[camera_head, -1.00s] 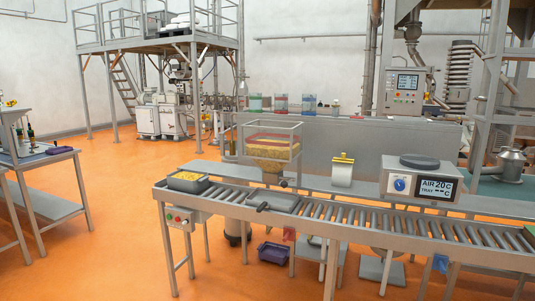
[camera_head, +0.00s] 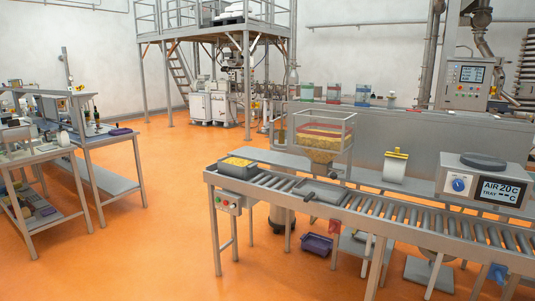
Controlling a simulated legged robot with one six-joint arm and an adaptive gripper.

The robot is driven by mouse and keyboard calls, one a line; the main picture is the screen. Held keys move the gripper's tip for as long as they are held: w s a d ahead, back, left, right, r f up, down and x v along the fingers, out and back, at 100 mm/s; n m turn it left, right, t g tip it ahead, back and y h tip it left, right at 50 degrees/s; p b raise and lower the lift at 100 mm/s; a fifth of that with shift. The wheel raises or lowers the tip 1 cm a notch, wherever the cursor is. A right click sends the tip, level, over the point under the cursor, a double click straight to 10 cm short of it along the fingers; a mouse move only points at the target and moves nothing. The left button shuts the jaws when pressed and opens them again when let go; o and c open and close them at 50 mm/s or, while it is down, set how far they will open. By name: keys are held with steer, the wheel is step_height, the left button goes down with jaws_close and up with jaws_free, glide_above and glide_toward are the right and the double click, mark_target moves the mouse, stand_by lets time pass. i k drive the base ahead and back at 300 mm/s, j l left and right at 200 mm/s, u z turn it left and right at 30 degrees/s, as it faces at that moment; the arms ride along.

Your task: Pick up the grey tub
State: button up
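My gripper is not in view.
A clear hopper (camera_head: 322,132) with yellow and red contents stands behind the conveyor. A purple bin (camera_head: 317,244) lies beneath. Workbenches (camera_head: 102,133) stand at left; orange floor (camera_head: 165,220) between is clear.

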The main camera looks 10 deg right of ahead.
mark_target(237, 167)
steer(key=i+j+u, duration=0.35)
steer(key=i, duration=0.25)
steer(key=i+u, duration=0.35)
steer(key=i, duration=0.2)
steer(key=i+j, duration=0.1)
steer(key=i, duration=0.65)
steer(key=i+j, duration=0.1)
steer(key=i, duration=0.7)
steer(key=i+j+z, duration=0.1)
steer(key=i+z, duration=0.35)
steer(key=i+j+z, duration=0.2)
steer(key=i+z, duration=0.25)
steer(key=i+j+z, duration=0.3)
steer(key=z, duration=0.2)
steer(key=i+j+z, duration=0.25)
steer(key=j+z, duration=0.2)
steer(key=i+j+z, duration=0.15)
steer(key=j+z, duration=0.3)
steer(key=j, duration=0.25)
steer(key=i+j, duration=0.2)
steer(key=i, duration=0.25)
